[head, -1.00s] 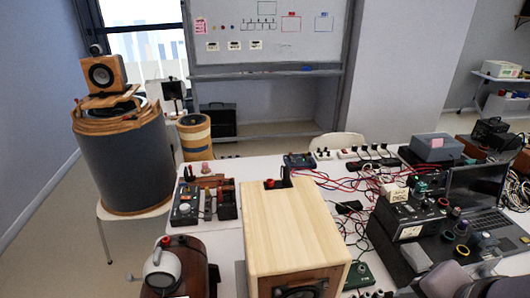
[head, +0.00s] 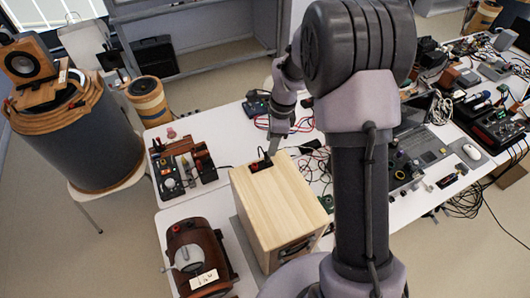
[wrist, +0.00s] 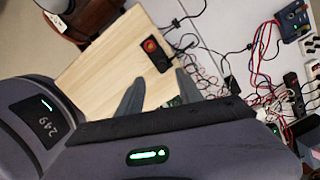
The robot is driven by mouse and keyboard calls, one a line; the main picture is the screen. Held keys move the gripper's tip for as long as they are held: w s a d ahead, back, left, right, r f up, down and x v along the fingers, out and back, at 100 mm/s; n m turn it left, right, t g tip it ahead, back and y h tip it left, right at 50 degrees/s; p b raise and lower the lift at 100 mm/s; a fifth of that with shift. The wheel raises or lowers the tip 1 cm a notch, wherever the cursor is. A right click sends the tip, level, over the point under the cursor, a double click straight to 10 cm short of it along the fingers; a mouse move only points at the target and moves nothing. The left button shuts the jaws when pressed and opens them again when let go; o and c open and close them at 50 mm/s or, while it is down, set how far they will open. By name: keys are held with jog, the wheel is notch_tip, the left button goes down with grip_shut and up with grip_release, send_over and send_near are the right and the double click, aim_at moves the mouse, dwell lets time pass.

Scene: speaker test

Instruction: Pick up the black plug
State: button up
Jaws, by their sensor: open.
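A wooden box (head: 275,205) stands on the white table. On its top is a small black plate (wrist: 156,54) with a red knob (wrist: 150,45). A small black upright piece, apparently the black plug (head: 262,156), rises from this plate in the head view; its outline merges with the plate in the wrist view (wrist: 161,64). My gripper (wrist: 160,82) is open and empty, its two grey fingers pointing towards the plate. In the head view my gripper (head: 271,148) is just behind the plug, at the box's far edge. I cannot tell whether it touches anything.
A brown rounded device (head: 197,255) stands left of the box, and a terminal board (head: 183,170) behind it. Red and black cables (wrist: 262,55) lie beyond the box, with a power strip (wrist: 292,92) among them. Laptop and instruments crowd the right side.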

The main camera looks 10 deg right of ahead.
aim_at(267, 158)
jog(key=f, duration=0.2)
jog(key=a+f, duration=0.1)
jog(key=f, duration=0.1)
jog(key=w+f+p, duration=0.1)
jog(key=f, duration=0.1)
jog(key=shift+a+f, duration=0.15)
jog(key=shift+f, duration=0.2)
jog(key=shift+s+r, duration=0.1)
jog(key=shift+s, duration=0.1)
jog(key=shift+c, duration=0.4)
grip_shut()
